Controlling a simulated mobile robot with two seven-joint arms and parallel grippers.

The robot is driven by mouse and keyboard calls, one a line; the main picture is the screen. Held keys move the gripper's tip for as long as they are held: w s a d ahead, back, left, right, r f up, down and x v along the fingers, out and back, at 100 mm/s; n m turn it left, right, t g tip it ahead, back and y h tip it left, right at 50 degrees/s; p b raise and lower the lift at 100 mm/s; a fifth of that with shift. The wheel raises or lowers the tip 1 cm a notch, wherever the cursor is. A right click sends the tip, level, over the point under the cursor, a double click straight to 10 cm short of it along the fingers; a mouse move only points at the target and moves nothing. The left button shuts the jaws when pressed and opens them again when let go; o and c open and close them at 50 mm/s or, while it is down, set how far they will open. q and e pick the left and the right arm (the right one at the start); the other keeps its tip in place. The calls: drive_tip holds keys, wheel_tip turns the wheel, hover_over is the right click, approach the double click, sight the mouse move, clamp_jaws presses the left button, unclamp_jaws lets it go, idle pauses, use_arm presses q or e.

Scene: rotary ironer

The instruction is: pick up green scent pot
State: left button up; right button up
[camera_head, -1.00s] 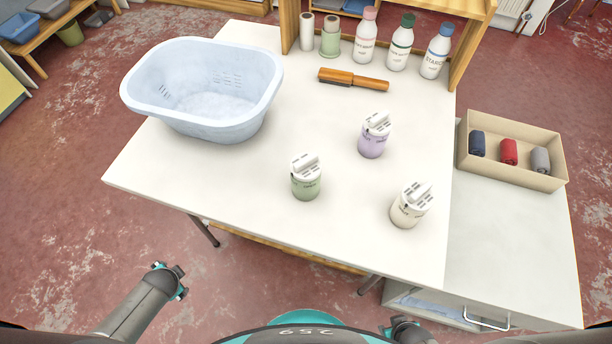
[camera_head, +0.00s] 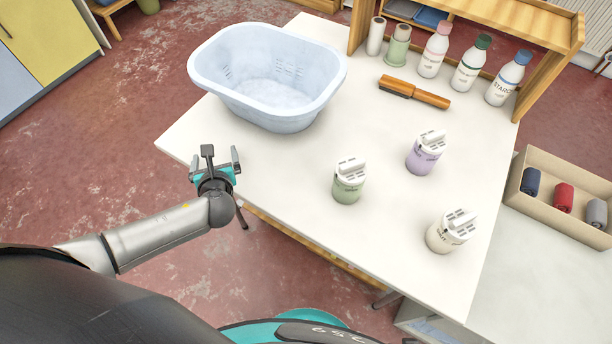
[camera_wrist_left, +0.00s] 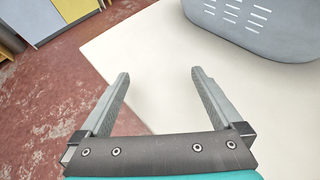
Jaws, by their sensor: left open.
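The green scent pot (camera_head: 348,182), with a white slotted lid, stands upright on the white table (camera_head: 290,205) near its front edge. A purple scent pot (camera_head: 425,153) stands behind it to the right, and a cream one (camera_head: 450,231) in front to the right. My left gripper (camera_head: 220,156) is at the table's left front edge, to the left of the green pot and apart from it. In the left wrist view its fingers (camera_wrist_left: 158,88) are spread and empty; the green pot is not in that view. My right gripper is not in view.
A pale blue basin (camera_head: 268,75) stands at the table's back left; its wall also fills the top right of the left wrist view (camera_wrist_left: 250,28). A wooden-handled brush (camera_head: 414,92) and several bottles are at the back. A box of rolled cloths (camera_head: 522,205) is at right.

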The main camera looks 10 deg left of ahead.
sight(345, 193)
use_arm(q)
drive_tip(key=s+d+m+h, duration=0.1)
drive_tip(key=d, duration=0.4)
drive_tip(key=s+d+h, duration=0.1)
drive_tip(key=s+d, duration=0.1)
drive_tip(key=d, duration=0.3)
drive_tip(key=s+d+m+t+h, duration=0.1)
drive_tip(key=d, duration=0.4)
drive_tip(key=shift+s+d+r+m, duration=0.1)
drive_tip(key=shift+s+d+m, duration=0.2)
drive_tip(key=s+d+r+m+h, duration=0.1)
drive_tip(key=s+d, duration=0.1)
drive_tip(key=d, duration=0.3)
drive_tip(key=s+d+r+m+t+h, duration=0.1)
drive_tip(key=s+d+r+h, duration=0.1)
drive_tip(key=d, duration=0.3)
drive_tip(key=s+d+r+m+h, duration=0.1)
drive_tip(key=s+d+r+m, duration=0.1)
drive_tip(key=d, duration=0.3)
drive_tip(key=shift+s+d+r+t, duration=0.2)
drive_tip(key=shift+s+t, duration=0.1)
drive_tip(key=shift+s, duration=0.2)
drive_tip(key=shift+w+d, duration=0.15)
drive_tip(key=shift+w, duration=0.2)
drive_tip(key=x, duration=1.1)
drive_tip(key=shift+d+r, duration=0.1)
drive_tip(key=shift+c, duration=0.2)
drive_tip(key=c, duration=1.2)
